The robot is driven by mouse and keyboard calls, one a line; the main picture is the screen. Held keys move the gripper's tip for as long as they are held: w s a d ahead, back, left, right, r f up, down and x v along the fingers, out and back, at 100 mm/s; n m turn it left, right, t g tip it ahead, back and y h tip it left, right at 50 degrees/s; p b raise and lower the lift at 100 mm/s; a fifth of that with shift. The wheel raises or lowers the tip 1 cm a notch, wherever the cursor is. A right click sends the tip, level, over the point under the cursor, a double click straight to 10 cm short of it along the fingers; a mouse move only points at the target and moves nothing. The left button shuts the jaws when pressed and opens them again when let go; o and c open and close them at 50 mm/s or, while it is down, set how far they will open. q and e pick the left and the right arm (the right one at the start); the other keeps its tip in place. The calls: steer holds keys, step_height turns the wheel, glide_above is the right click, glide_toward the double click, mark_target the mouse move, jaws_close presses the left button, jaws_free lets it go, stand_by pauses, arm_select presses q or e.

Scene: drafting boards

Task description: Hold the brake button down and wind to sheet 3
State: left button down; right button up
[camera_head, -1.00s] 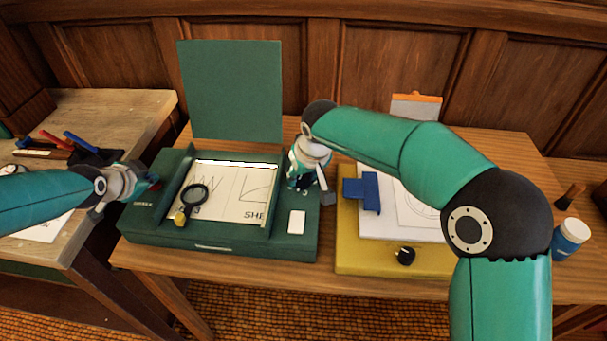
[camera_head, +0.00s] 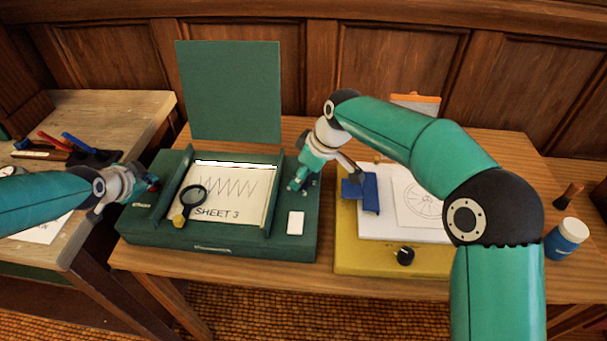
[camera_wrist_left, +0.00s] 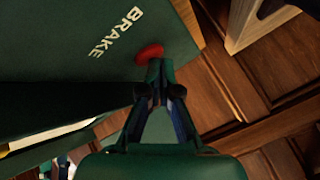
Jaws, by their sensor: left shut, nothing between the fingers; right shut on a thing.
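The green winding box (camera_head: 250,246) stands on the table, its window showing paper marked "SHEET 3" (camera_head: 232,199) with a zigzag line. The red brake button (camera_wrist_left: 150,53) is on the box beside the word BRAKE. My left gripper (camera_wrist_left: 156,66) is shut and empty, its fingertips at the button; they seem to touch it, but how far it is pressed I cannot tell. The button also shows in the head view (camera_head: 153,184). My right gripper (camera_head: 300,182) is shut at the box's right side, on what seems to be the winding crank, which its fingers mostly hide.
A magnifier (camera_head: 193,197) lies over the box's left part, and a white card (camera_head: 296,222) sits at its front right. An upright green panel (camera_head: 229,92) stands behind.

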arm_select(q)
steer(key=shift+f, duration=0.1)
stand_by(0.3)
arm_select(e)
steer(key=o, duration=1.1)
steer(key=shift+o, duration=0.2)
steer(key=shift+r, duration=0.1)
steer(key=v, duration=1.1)
steer(key=shift+d+r, duration=0.2)
steer(key=shift+r, duration=0.15)
arm_select(q)
steer(key=shift+r+p, duration=1)
steer(key=shift+r, duration=0.1)
arm_select(e)
steer(key=shift+r, duration=1)
arm_select(q)
steer(key=shift+r, duration=0.15)
arm_select(e)
steer(key=shift+r, duration=0.1)
arm_select(q)
steer(key=shift+r+p, duration=0.6)
steer(key=shift+p, duration=0.15)
steer(key=shift+r+p, duration=1.65)
steer(key=shift+r, duration=0.15)
arm_select(e)
steer(key=shift+r, duration=2.3)
